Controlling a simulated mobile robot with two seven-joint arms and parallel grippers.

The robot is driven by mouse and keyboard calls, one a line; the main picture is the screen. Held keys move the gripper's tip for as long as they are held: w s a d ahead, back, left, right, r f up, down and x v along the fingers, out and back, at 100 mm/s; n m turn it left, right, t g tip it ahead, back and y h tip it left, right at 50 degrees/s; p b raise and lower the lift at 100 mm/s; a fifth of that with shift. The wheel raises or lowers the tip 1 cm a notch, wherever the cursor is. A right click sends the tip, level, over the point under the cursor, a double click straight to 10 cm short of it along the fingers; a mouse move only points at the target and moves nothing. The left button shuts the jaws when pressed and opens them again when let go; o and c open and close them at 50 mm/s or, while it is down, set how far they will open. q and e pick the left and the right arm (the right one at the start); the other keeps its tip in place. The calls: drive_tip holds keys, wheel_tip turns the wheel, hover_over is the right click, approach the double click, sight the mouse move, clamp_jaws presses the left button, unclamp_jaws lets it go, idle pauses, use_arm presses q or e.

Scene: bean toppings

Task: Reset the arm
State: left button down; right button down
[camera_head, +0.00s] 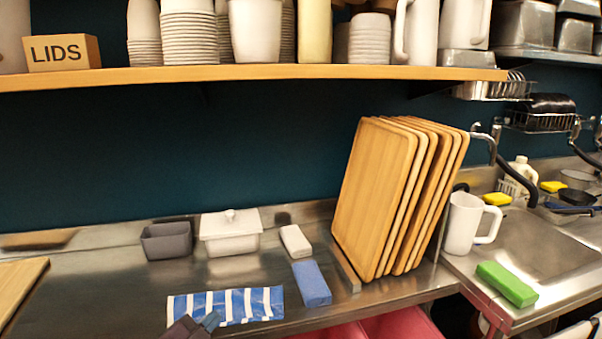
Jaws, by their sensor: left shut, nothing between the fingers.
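My left gripper (208,322) shows only partly at the bottom edge, as dark fingers in front of the blue-and-white striped cloth or packet (238,303). It is shut with nothing held. I cannot tell whether it touches the striped item. My right gripper is not in view. A small dark grey open container (167,241) and a white lidded box (230,236) stand at the back of the steel counter (110,295). A white block (295,241) and a blue block (312,284) lie to their right.
Several wooden trays (375,200) stand upright in a rack. A white mug (462,224) and a green block (507,284) are by the sink (545,250). A wooden shelf (250,73) with cups hangs above. The counter's left-middle is clear.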

use_arm(q)
drive_tip(key=s+a+f+n+g+y, duration=0.1)
drive_tip(key=s+a+f+n+y, duration=0.1)
drive_tip(key=s+f, duration=0.4)
drive_tip(key=s+a+f+n+g+y, duration=0.2)
drive_tip(key=s+f+n, duration=0.4)
drive_tip(key=s, duration=0.6)
drive_tip(key=s+a+f+n+g+y, duration=0.2)
drive_tip(key=s+a+f+n, duration=0.2)
drive_tip(key=s, duration=0.5)
wheel_tip(320, 180, down, 3)
drive_tip(key=shift+s+a+r+n+y, duration=0.2)
drive_tip(key=shift+a+n+y, duration=0.1)
drive_tip(key=shift+y, duration=0.1)
